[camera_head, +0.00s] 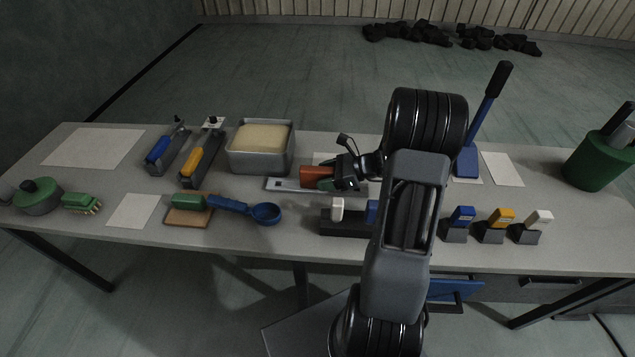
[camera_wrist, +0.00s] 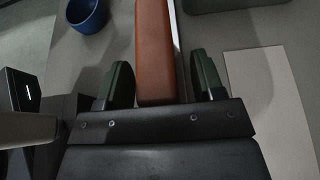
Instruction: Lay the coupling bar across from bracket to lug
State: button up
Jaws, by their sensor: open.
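The coupling bar appears to be the flat grey bar (camera_head: 284,184) lying on the table, with an orange-brown grip block (camera_head: 314,176) on it. A hole shows near its left end; its right part is partly hidden by my arm. My gripper (camera_head: 338,178) is open at the block. In the wrist view the block (camera_wrist: 153,50) runs between the two green fingers of my gripper (camera_wrist: 158,82), with a visible gap on the right; contact on the left is unclear. The bar's metal edge (camera_wrist: 176,45) shows beside the block. I cannot tell which parts are the bracket and the lug.
A grey bin (camera_head: 262,163) stands behind the bar, with blue (camera_head: 158,149) and yellow (camera_head: 197,162) handled fixtures to its left. A blue scoop (camera_head: 265,213) lies front-left. A dark block (camera_head: 335,225) stands in front. Several coloured switches and a tall blue lever (camera_head: 481,120) stand right.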

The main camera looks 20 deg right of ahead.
grip_shut()
dwell(0.7)
